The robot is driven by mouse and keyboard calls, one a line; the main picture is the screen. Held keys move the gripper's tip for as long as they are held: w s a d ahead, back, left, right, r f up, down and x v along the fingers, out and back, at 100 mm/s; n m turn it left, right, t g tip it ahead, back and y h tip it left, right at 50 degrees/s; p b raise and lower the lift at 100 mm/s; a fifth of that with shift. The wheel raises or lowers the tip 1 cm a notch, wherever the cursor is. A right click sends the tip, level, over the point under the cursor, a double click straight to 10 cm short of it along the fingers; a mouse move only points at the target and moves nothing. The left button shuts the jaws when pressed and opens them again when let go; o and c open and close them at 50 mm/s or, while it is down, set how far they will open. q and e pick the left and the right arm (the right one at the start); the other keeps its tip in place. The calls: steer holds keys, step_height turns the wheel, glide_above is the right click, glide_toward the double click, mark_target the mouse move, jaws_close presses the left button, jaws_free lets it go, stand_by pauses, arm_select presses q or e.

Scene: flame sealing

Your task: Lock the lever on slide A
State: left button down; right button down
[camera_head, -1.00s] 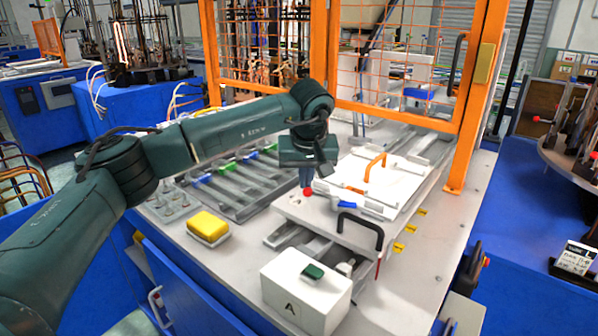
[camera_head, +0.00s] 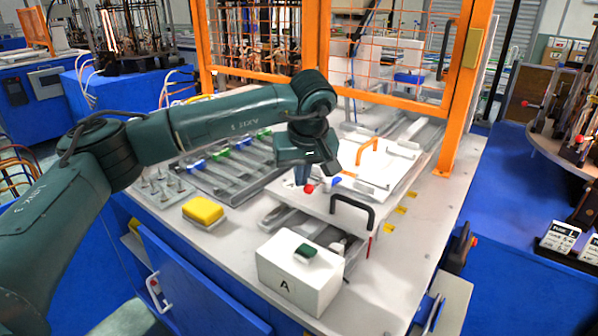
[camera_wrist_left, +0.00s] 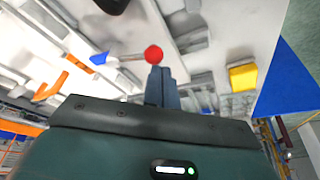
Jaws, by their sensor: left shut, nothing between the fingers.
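Slide A's lever has a red ball knob (camera_head: 309,188) and a blue pivot end (camera_head: 336,183) and lies on the white slide plate (camera_head: 325,205). In the left wrist view the red knob (camera_wrist_left: 153,53) sits at the end of a thin rod running left to the blue pivot (camera_wrist_left: 98,58). My left gripper (camera_head: 302,178) points down beside the knob, fingers shut and empty. In the wrist view the closed fingertips (camera_wrist_left: 160,72) are right by the knob and seem to touch it; contact is not certain. My right gripper is out of view.
A black handle (camera_head: 371,217) stands at the plate's front and an orange handle (camera_head: 362,146) behind. An orange-framed mesh guard (camera_head: 323,45) rises behind.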

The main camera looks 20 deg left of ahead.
arm_select(q)
steer(key=shift+s+d, duration=0.25)
steer(key=shift+d, duration=0.1)
steer(key=shift+s+d, duration=0.1)
steer(key=shift+d, duration=0.1)
stand_by(0.5)
steer(key=b+v, duration=0.1)
steer(key=v, duration=1.2)
steer(key=shift+a+b, duration=0.15)
steer(key=shift+b, duration=0.25)
steer(key=shift+r, duration=0.1)
